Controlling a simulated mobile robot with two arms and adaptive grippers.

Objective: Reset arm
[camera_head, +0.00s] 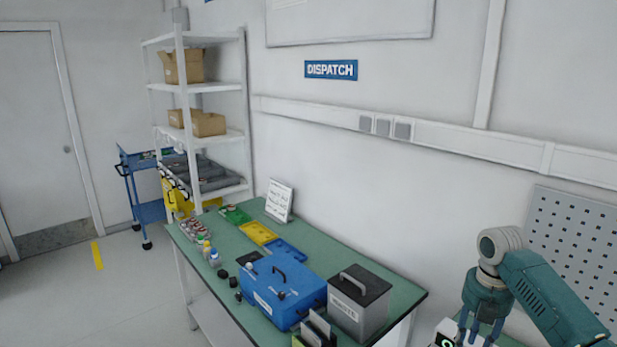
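My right arm (550,300) comes in from the lower right. My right gripper (479,328) points down near the bottom edge, to the right of the green-topped table (405,292). Its dark teal fingers are spread apart, and I see nothing held between them. A white device with a green-lit display (447,340) shows just left of the fingertips, mostly cut off by the frame. I cannot tell whether the fingers touch it. My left gripper is not in view.
The table holds a blue case (285,294), a grey box with a dark lid (360,300), yellow (258,233) and blue trays, small bottles (214,258) and a white sign (279,200). A shelf rack (215,88) and blue cart (150,210) stand behind.

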